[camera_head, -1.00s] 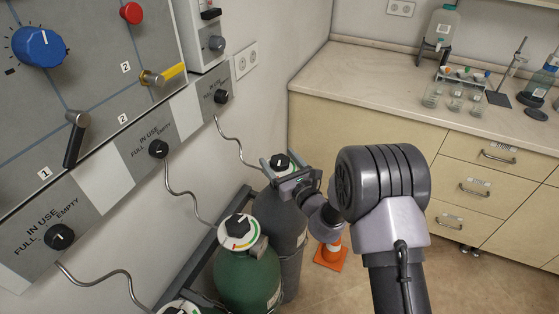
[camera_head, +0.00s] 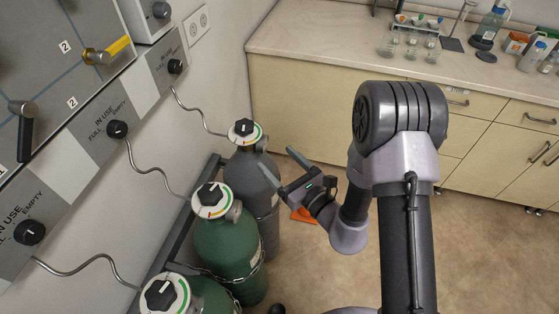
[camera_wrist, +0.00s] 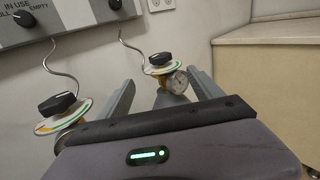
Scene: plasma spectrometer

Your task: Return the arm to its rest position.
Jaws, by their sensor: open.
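My gripper (camera_head: 283,173) is open and empty in the head view, to the right of the grey gas cylinder (camera_head: 256,185) and apart from its valve knob (camera_head: 243,127). In the wrist view its two fingers (camera_wrist: 165,98) are spread wide, with the grey cylinder's black knob and a round gauge (camera_wrist: 179,82) seen between them, farther off. My arm is bent, with its elbow high at the centre right of the head view.
Green cylinders (camera_head: 228,250) stand in front of the grey one along the wall. Above them is the control panel (camera_head: 75,100) with knobs and hoses. A counter (camera_head: 330,45) with glassware runs along the back. An orange cone (camera_head: 303,215) stands on the floor. Floor at right is clear.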

